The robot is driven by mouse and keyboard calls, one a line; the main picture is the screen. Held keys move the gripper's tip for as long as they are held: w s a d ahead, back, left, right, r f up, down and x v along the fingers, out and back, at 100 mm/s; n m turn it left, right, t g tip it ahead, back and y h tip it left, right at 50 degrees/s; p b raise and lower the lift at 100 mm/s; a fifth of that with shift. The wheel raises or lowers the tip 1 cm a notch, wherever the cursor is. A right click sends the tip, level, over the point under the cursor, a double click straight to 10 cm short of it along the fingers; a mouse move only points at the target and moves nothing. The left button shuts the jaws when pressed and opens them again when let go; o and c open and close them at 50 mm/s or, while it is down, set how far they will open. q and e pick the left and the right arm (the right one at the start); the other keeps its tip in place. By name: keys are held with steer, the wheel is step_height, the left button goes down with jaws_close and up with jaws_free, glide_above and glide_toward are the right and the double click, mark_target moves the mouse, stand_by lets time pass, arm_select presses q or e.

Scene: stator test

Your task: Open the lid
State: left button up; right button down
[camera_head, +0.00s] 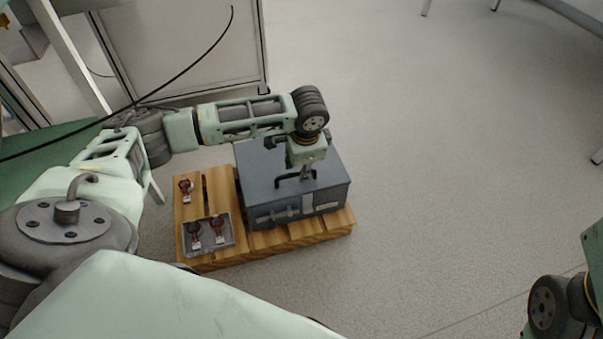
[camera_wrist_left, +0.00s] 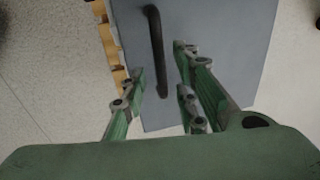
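A dark blue-grey box (camera_head: 265,211) with a closed lid (camera_head: 331,178) stands on a wooden pallet. A black bar handle (camera_head: 283,177) is on the lid's top. My left gripper (camera_head: 305,176) is above the lid, close to the handle. In the left wrist view the handle (camera_wrist_left: 155,45) runs up from between the fingers of the left gripper (camera_wrist_left: 160,80). The fingers are apart, one on each side of the handle's near end, and show no clear contact with it. My right gripper is not in view; only part of the right arm shows at the lower right.
The wooden pallet (camera_head: 222,187) also bears a grey metal tray (camera_head: 229,243) with two small red-and-dark parts in it. Another such part (camera_head: 186,186) lies behind the tray. A pale cabinet (camera_head: 190,50) stands behind. The floor right of the pallet is clear.

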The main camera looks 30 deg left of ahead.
arm_select(q)
steer(key=shift+f, duration=0.45)
steer(key=shift+w, duration=0.1)
jaws_close()
